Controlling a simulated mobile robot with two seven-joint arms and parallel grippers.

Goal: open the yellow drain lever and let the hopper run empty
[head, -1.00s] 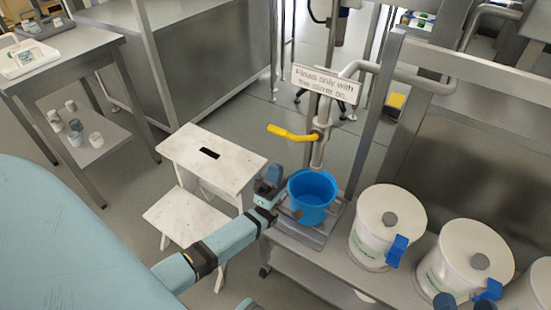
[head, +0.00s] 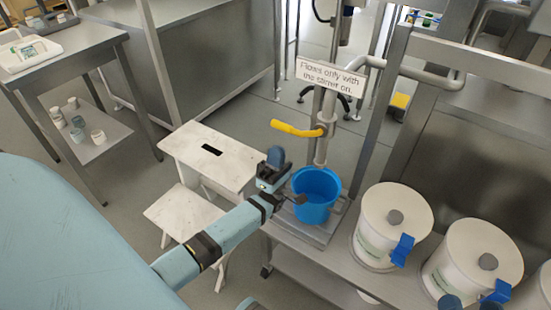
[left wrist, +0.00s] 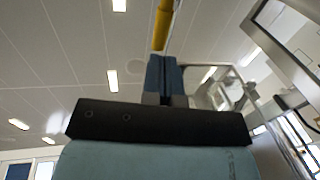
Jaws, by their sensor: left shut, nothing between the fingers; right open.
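The yellow drain lever (head: 297,129) sticks out to the left from a valve on an upright grey pipe (head: 322,150). A blue bucket (head: 317,190) stands below the pipe's end and looks empty. My left gripper (head: 275,157) is upright beside the bucket's left side, below the lever and apart from it. In the left wrist view the left gripper (left wrist: 164,70) is shut and empty, with the yellow lever (left wrist: 162,26) above its tips. My right gripper (head: 470,303) shows only its spread fingertips at the bottom edge. The hopper cannot be made out.
A sign (head: 331,77) reading "Flows only with the stirrer on." hangs above the lever. White lidded containers (head: 392,225) stand right of the bucket on the metal bench. A white step stool (head: 205,160) stands left of my left gripper.

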